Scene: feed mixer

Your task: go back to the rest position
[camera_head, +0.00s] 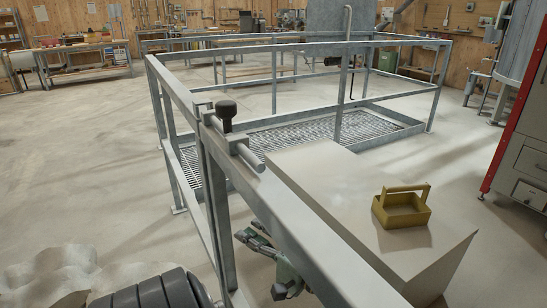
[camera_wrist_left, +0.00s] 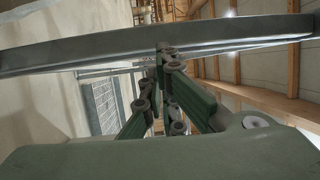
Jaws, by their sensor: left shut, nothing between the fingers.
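My left gripper (camera_head: 255,240) shows low in the head view, partly hidden behind the sloping front rail of a grey metal railing (camera_head: 235,170). It is on the far side of that rail, left of a beige block (camera_head: 340,185). In the left wrist view the green fingers of the left gripper (camera_wrist_left: 165,58) come together, shut and empty. A grey rail (camera_wrist_left: 90,52) crosses close in front of the fingertips there; I cannot tell whether they touch it. My right gripper is not in view.
A latch bar with a black knob (camera_head: 226,110) sits on the railing. A yellow open tote (camera_head: 402,207) with a handle stands on the beige block. A metal grate (camera_head: 310,138) lies inside the railing. A red and grey cabinet (camera_head: 520,150) stands at right.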

